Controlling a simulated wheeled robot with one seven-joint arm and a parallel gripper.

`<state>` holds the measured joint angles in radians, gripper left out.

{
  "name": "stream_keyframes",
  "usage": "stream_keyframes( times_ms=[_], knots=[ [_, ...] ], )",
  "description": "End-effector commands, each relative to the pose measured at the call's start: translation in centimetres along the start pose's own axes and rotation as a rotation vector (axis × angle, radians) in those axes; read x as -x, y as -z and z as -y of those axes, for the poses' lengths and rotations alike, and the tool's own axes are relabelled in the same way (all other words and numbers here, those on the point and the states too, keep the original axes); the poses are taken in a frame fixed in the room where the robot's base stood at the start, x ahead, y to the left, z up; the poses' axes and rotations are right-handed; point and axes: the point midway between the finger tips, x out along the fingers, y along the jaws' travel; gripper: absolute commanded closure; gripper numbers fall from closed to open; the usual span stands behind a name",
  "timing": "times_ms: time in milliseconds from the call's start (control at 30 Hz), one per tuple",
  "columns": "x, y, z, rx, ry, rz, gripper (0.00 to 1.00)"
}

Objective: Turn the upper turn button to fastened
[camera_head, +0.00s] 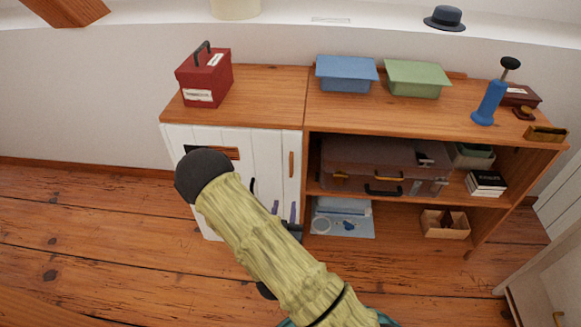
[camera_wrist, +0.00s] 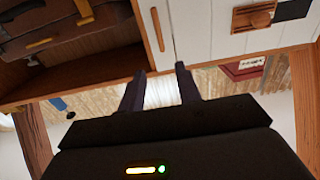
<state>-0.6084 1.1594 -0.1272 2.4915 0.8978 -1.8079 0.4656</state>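The white plank cabinet door (camera_head: 268,142) bears a horizontal wooden piece with a raised bar (camera_head: 224,153), which looks like the upper turn button; my arm partly hides its surroundings. In the wrist view this wooden piece (camera_wrist: 253,17) lies level beside a dark plate. An upright wooden strip (camera_head: 291,164) is near the door's right edge and also shows in the wrist view (camera_wrist: 157,29). I cannot tell for sure which is the button. My gripper (camera_head: 284,209) is open and empty, low before the door. Its fingers (camera_wrist: 160,82) are apart and touch neither piece.
A red box (camera_head: 205,78) stands on the cabinet top. Blue (camera_head: 346,73) and green (camera_head: 417,78) bins stand to its right. The open shelf holds a brown suitcase (camera_head: 366,164). The wooden floor (camera_head: 90,235) at left is clear. My arm hides the lower door.

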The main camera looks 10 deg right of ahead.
Motion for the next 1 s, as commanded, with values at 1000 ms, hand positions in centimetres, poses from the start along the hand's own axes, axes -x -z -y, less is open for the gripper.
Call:
stream_keyframes(
  times_ms=[1000],
  knots=[
    [-16.1, -0.1, 0.0, -0.002, -0.001, -0.002, 0.66]
  ],
)
